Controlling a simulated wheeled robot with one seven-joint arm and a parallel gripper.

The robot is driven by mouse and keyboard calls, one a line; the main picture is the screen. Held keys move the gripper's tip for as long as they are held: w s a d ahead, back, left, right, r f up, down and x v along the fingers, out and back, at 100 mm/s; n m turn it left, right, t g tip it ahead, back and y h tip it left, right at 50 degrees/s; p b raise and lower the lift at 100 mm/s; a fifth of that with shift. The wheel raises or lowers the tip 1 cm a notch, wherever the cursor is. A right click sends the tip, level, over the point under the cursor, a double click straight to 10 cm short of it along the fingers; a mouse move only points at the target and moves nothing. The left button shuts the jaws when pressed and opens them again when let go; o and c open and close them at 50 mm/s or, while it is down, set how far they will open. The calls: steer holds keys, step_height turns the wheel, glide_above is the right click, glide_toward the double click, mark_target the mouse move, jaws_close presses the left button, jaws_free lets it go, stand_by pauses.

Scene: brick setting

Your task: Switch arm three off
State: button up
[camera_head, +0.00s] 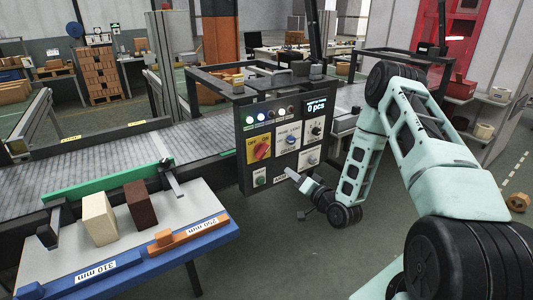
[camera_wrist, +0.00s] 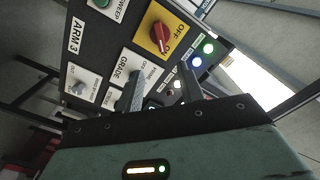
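The dark control panel (camera_head: 283,112) stands at the front of the conveyor. A label reading ARM 3 (camera_wrist: 77,36) is on it in the wrist view; my gripper partly covers that area in the head view. A red rotary handle (camera_wrist: 160,37) sits on a yellow plate (camera_wrist: 148,47) marked OFF and ON. One end of the handle lines up with ON. The handle also shows in the head view (camera_head: 262,150). My gripper (camera_wrist: 162,88) is open and empty, its fingers apart from each other. In the head view it (camera_head: 293,174) is before the panel's lower part, below and right of the handle.
Beside the handle are a GRADE selector (camera_head: 291,139), a green SWEEP button (camera_wrist: 103,3), a small grey knob (camera_wrist: 78,88) and indicator lamps (camera_wrist: 208,48). A blue-edged table (camera_head: 150,262) with blocks is at left. Metal frame posts rise behind the panel.

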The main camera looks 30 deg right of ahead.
mark_target(265, 153)
steer(key=w+p, duration=0.4)
steer(key=w, duration=1.3)
steer(key=shift+a, duration=0.2)
jaws_close()
